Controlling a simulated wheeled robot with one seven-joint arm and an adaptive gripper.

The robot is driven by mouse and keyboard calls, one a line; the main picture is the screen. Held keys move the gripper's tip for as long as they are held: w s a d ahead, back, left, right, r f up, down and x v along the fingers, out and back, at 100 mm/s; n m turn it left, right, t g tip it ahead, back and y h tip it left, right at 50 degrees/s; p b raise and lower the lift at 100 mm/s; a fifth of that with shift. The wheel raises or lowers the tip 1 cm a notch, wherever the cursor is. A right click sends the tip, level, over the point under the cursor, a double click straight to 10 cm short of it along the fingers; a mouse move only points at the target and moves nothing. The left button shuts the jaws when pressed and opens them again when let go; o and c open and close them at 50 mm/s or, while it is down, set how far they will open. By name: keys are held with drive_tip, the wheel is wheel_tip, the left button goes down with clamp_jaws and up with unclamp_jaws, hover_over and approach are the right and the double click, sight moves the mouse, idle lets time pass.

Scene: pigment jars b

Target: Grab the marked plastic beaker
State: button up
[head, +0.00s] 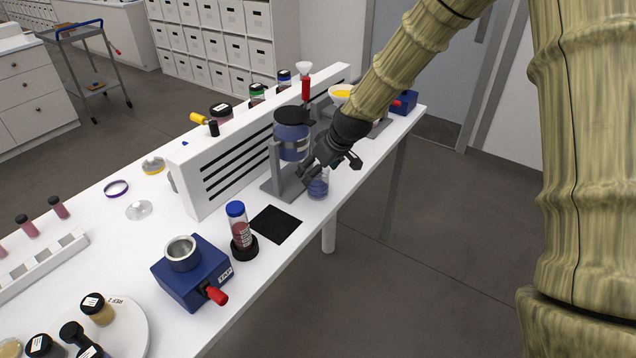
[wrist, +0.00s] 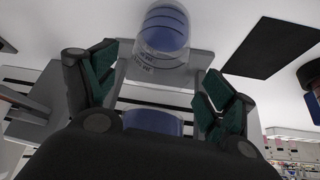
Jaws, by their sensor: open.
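The plastic beaker (head: 318,188) is a small clear cup with blue contents. It stands on the white table at the foot of a grey stand. In the wrist view the beaker (wrist: 163,38) shows dark markings on its side and sits ahead of the fingers, roughly midway between them. My gripper (head: 330,172) is just above and beside the beaker in the head view. In the wrist view my gripper (wrist: 158,90) has its two green-padded fingers spread wide, with nothing between the pads. I cannot tell the exact gap to the beaker.
The grey stand (head: 275,172) holds a dark-lidded blue container (head: 291,137) right behind the beaker. A black mat (head: 275,224), a blue-capped tube (head: 239,229) and a blue TAP device (head: 193,273) lie nearer. A white slotted panel (head: 232,158) runs behind. The table's front edge is close.

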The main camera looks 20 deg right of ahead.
drive_tip(key=shift+d+p+x, duration=0.15)
drive_tip(key=shift+p+x, duration=0.3)
drive_tip(key=shift+x, duration=0.25)
drive_tip(key=shift+d+p+x, duration=0.2)
drive_tip(key=shift+p+x, duration=0.25)
drive_tip(key=shift+x, duration=1.6)
drive_tip(key=shift+s, duration=0.2)
drive_tip(key=c, duration=1.2)
